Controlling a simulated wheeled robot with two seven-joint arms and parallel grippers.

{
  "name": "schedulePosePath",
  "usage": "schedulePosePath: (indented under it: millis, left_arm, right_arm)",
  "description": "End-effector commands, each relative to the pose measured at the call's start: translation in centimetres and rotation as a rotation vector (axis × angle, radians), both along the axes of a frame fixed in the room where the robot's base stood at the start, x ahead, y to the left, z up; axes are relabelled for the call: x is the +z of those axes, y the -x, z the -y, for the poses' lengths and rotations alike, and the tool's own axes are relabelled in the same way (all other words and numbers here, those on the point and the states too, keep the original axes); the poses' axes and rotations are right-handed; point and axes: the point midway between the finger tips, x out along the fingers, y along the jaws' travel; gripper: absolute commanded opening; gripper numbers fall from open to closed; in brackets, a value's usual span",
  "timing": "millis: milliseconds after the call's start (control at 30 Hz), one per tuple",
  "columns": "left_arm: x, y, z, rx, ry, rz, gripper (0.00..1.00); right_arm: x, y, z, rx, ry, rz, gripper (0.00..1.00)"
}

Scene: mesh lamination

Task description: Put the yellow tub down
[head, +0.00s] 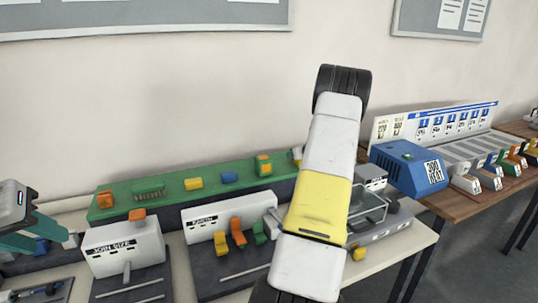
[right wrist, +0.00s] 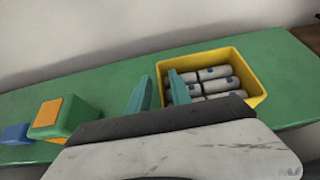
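The yellow tub (right wrist: 258,72) shows in the right wrist view, over the green shelf, with several white rolls with blue ends inside. My right gripper (right wrist: 160,88) has its teal fingers on either side of the tub's left wall, one outside and one inside. The gap is narrow, with the wall between them. I cannot tell whether the tub's base touches the shelf. In the head view my right arm hides most of the tub; only a sliver of yellow and white (head: 297,154) shows beside the arm. My left gripper (head: 62,240) is at the left edge, partly cut off.
The green shelf (head: 128,199) runs along the wall and carries several small coloured blocks. A green block with an orange top (right wrist: 58,117) and a blue block (right wrist: 15,134) stand left of the tub. White and grey stations stand in front. A blue box (head: 408,168) is at right.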

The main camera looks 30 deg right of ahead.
Motion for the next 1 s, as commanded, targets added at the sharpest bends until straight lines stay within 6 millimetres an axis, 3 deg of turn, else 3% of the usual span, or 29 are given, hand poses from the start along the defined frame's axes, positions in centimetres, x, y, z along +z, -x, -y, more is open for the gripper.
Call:
schedulePosePath:
  millis: [167,600,833,933,1000]
  left_arm:
    - [0.0,0.0,0.0,0.0,0.0,0.0,0.36]
    - [0.0,0.0,0.0,0.0,0.0,0.0,0.36]
    - [0.0,0.0,0.0,0.0,0.0,0.0,0.36]
    - [0.0,0.0,0.0,0.0,0.0,0.0,0.36]
    - [0.0,0.0,0.0,0.0,0.0,0.0,0.36]
  right_arm:
    - [0.6,0.5,0.0,0.0,0.001,0.0,0.25]
    - [4.7,8.1,-0.8,-0.003,0.001,0.0,0.25]
    - [6.0,10.2,-1.3,0.004,0.003,0.0,0.25]
    - [7.3,9.8,-3.3,0.066,0.042,-0.003,0.25]
    - [9.1,9.2,-6.7,0.175,0.113,-0.008,0.25]
